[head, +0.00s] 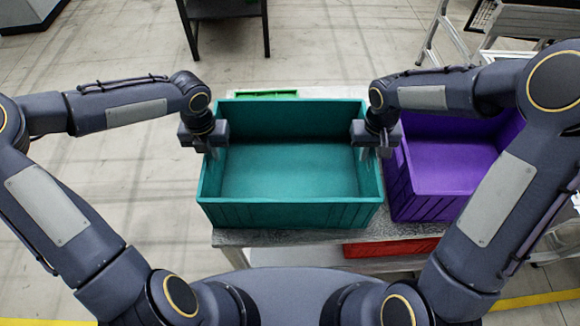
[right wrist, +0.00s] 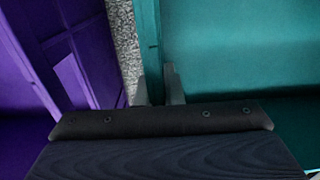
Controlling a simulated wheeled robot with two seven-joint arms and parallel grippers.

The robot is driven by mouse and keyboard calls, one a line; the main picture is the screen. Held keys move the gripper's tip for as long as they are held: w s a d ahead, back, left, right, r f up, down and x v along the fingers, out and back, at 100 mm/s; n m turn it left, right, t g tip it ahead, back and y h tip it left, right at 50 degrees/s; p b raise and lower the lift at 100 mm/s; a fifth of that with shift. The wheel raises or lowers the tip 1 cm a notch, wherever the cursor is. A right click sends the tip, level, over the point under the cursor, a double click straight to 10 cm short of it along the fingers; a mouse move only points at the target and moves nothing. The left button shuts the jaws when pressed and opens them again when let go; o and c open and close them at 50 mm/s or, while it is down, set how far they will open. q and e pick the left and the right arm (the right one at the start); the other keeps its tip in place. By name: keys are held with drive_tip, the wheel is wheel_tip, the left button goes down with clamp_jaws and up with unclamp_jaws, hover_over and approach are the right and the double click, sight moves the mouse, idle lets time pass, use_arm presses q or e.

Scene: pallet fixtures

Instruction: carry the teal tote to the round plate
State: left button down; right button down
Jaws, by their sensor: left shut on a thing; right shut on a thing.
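The teal tote (head: 290,215) is an open, empty box in the middle of the head view, upright at the near part of a grey speckled table. My left gripper (head: 212,150) is shut on its left wall. My right gripper (head: 375,150) is shut on its right wall. In the right wrist view the fingers (right wrist: 158,88) straddle the wall of the teal tote (right wrist: 230,45). I cannot tell whether the tote touches the table. I see no round plate in either view.
A purple tote (head: 440,205) stands close on the right, also in the right wrist view (right wrist: 85,45). A red thing (head: 390,248) shows below the table top (head: 270,238), and a green one (head: 265,94) behind the teal tote. A dark table (head: 222,8) stands beyond; floor is open at left.

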use_arm(q)
drive_tip(key=shift+w+r, duration=0.1)
drive_tip(key=shift+r, duration=0.1)
use_arm(e)
drive_tip(key=shift+r, duration=0.15)
